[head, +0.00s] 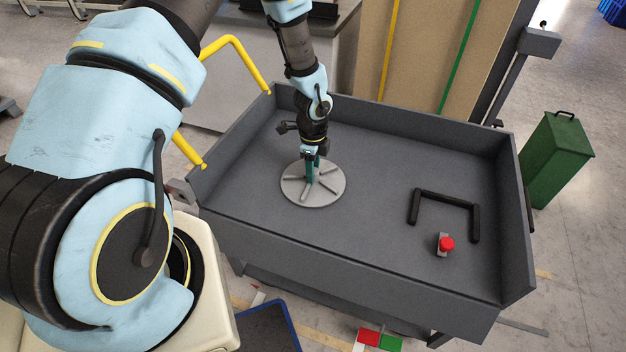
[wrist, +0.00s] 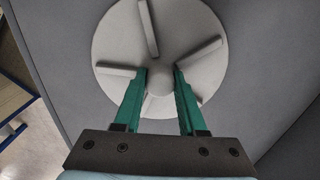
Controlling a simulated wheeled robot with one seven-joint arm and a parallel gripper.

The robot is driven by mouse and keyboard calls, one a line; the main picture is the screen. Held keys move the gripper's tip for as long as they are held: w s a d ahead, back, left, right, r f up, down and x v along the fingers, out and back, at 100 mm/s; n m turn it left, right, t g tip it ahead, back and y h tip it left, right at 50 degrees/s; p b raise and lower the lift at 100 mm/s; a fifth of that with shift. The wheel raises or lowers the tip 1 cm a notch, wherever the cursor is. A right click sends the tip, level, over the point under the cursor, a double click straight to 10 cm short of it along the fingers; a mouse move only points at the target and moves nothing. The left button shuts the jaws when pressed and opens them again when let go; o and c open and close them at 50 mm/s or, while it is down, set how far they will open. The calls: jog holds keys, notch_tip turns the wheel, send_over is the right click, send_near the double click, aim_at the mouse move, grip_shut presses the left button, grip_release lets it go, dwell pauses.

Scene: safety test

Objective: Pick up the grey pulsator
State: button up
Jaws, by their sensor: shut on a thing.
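The grey pulsator (head: 326,190) is a round light-grey disc with several raised ribs and a central hub. It lies in the dark grey tray-like bin (head: 375,222), left of its middle; I cannot tell whether it touches the floor. My gripper (head: 312,178) points down over the disc's centre. In the wrist view the disc (wrist: 112,45) fills the upper middle, and the green fingers of my gripper (wrist: 160,76) are shut on its central hub, one on each side. Part of the disc is hidden behind the fingers.
A black U-shaped handle (head: 445,198) and a small block with a red button (head: 446,244) are at the bin's right. The bin has raised walls all round. Yellow bent bars (head: 236,50) stand at its left, and a green container (head: 556,158) is outside to the right.

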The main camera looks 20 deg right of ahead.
grip_shut()
